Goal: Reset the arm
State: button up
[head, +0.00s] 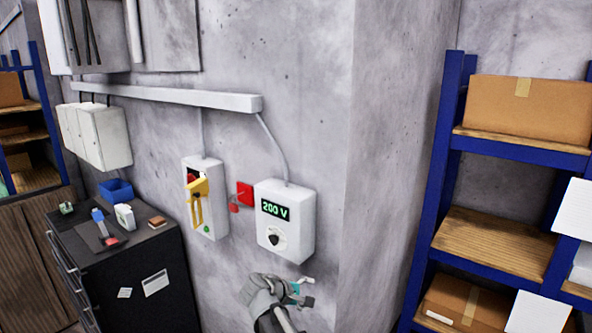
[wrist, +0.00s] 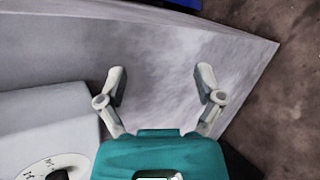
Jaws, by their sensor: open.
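My gripper (head: 301,290) is at the lower middle of the head view, just below the white box with the green "200 V" display (head: 275,209) and a dark knob (head: 274,239). In the wrist view my gripper (wrist: 160,82) has its two fingers spread wide, with nothing between them. Beyond the fingers is bare grey wall. The white box's corner and its knob (wrist: 57,174) show at the lower left of the wrist view.
A white switch box with a yellow handle (head: 198,202) and a red tag (head: 244,194) are on the wall to the left. A black cabinet (head: 130,262) with small tools stands at the lower left. A blue shelf (head: 440,190) with cardboard boxes stands right of the wall corner.

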jog(key=s+d+f+m+g+y, duration=0.3)
jog(key=s+d+f+m+y, duration=0.1)
jog(key=s+d+m, duration=0.2)
jog(key=s+d+f+m+g+y, duration=0.3)
jog(key=s+d+f+m+y, duration=0.1)
jog(key=s+d, duration=0.3)
jog(key=shift+s+d+f+m+g+y, duration=0.3)
jog(key=shift+s+d+f+m+y, duration=0.1)
jog(key=shift+s+m+y, duration=0.4)
jog(key=shift+w, duration=0.1)
